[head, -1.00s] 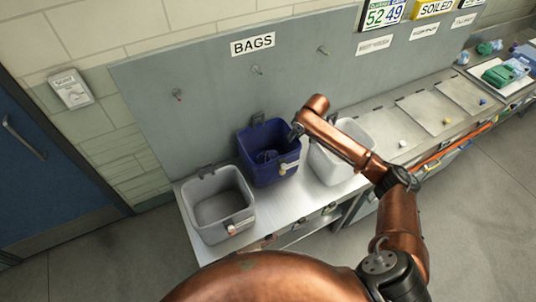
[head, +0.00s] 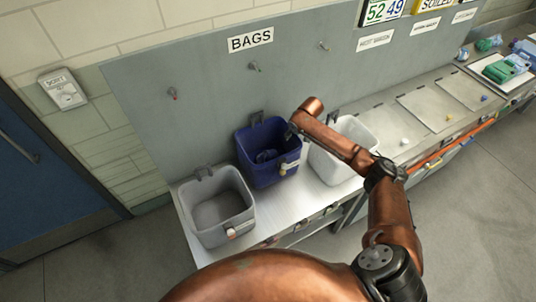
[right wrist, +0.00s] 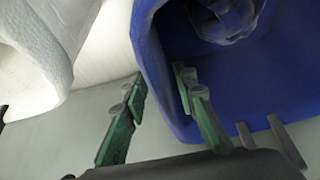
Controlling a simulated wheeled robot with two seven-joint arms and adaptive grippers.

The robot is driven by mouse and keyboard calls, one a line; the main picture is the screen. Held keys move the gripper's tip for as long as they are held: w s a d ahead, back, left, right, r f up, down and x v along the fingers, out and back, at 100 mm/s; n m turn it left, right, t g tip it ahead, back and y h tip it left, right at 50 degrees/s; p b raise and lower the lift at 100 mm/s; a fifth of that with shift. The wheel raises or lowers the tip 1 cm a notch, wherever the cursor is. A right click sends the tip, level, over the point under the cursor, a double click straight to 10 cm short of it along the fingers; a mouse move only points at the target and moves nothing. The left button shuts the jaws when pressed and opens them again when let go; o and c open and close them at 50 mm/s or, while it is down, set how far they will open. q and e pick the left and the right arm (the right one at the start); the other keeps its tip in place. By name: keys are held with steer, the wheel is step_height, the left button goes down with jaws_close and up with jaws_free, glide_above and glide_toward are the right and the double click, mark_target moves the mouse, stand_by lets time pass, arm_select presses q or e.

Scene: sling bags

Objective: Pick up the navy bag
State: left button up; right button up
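The navy bag (head: 270,176), an open-topped bin shape with something navy inside, stands upright on the metal bench between a grey bag and a white bag. In the right wrist view its navy wall (right wrist: 160,85) passes between my two green-padded fingers. My right gripper (right wrist: 160,82) is open, one finger outside the wall and the other inside the bag. In the head view my right gripper (head: 292,131) is at the bag's right rim, mostly hidden by my wrist. Contact with the wall cannot be told. My left gripper is out of view.
The grey bag (head: 224,231) stands close on the left and the white bag (head: 333,170) close on the right. A grey panel with hooks and a BAGS sign (head: 250,39) rises behind. The bench (head: 296,203) continues right, with small balls and green items.

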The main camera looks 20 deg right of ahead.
steer(key=shift+w+f, duration=0.2)
steer(key=shift+f, duration=0.1)
steer(key=shift+f+p, duration=0.25)
steer(key=shift+p, duration=0.05)
stand_by(0.6)
jaws_close()
steer(key=shift+r, duration=0.1)
stand_by(0.5)
